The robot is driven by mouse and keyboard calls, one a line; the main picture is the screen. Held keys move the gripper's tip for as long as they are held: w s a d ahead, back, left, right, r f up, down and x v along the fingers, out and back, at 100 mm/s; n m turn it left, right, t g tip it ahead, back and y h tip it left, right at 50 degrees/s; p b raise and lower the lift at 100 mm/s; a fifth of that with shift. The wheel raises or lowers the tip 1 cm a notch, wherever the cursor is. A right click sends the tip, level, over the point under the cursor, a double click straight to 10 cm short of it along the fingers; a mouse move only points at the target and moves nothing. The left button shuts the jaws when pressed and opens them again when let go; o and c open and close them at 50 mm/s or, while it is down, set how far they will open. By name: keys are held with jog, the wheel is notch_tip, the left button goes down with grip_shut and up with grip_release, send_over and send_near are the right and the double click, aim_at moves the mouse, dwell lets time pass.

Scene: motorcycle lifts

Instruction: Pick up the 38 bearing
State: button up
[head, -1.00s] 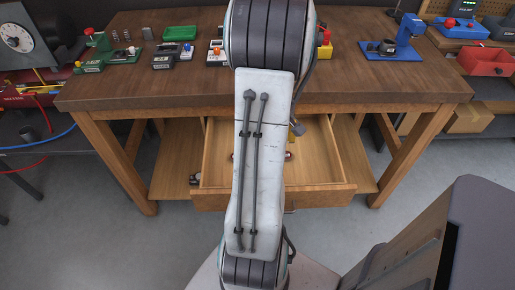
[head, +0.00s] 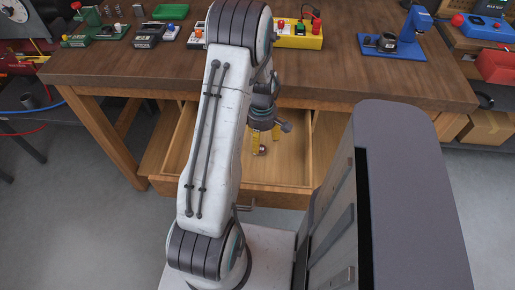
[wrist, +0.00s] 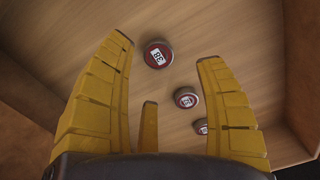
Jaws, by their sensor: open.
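The 38 bearing (wrist: 158,55) is a round piece with a red-rimmed face and a pale label that seems to read 38, turned in the picture. It lies in the open drawer (wrist: 245,30), between and slightly beyond the tips of my gripper (wrist: 165,60). My gripper's yellow fingers are spread and empty, and do not touch it. In the head view my gripper (head: 264,145) points down into the drawer (head: 285,168), partly hidden by my arm. A small round piece (head: 262,150) shows near its fingers; I cannot tell which.
Two similar round pieces lie to the right in the wrist view, one nearer the middle (wrist: 186,97) and one beside the right finger (wrist: 201,127); their labels are unclear. The drawer walls enclose the space. The workbench top (head: 330,75) overhangs the drawer's back.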

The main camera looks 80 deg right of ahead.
aim_at(261, 149)
jog(key=shift+d+f, duration=0.15)
jog(key=shift+f, duration=2.85)
jog(key=shift+c, duration=0.4)
jog(key=c, duration=1.2)
